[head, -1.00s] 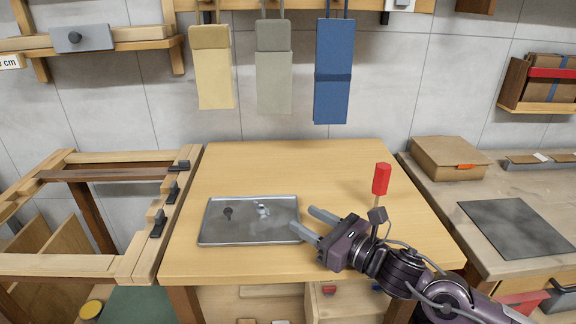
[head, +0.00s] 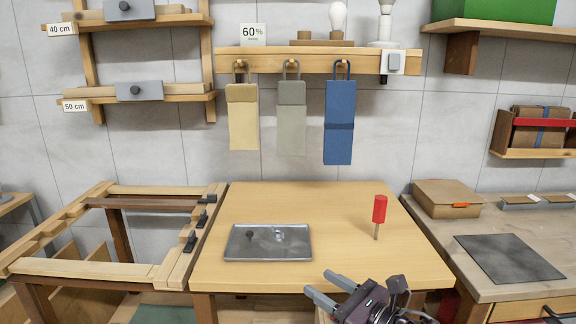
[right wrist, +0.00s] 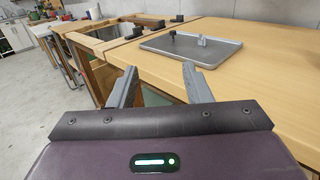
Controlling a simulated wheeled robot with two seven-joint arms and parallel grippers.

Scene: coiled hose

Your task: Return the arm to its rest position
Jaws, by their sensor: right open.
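My right gripper (head: 325,289) is open and empty at the front edge of the wooden table, low in the head view. In the right wrist view its two grey fingers (right wrist: 158,85) stand apart with nothing between them. A grey metal tray (head: 268,254) lies on the table to the left of the gripper, with a small dark piece (head: 250,237) and a small light metal piece (head: 279,234) in it. The tray also shows beyond the fingers in the right wrist view (right wrist: 205,57). My left gripper is not in view.
A red-handled tool (head: 379,209) stands upright on the right part of the table (head: 330,225). A wooden frame bench (head: 70,268) is on the left. A counter with a cardboard box (head: 446,198) is on the right. Three pouches hang from a rail (head: 300,62) behind.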

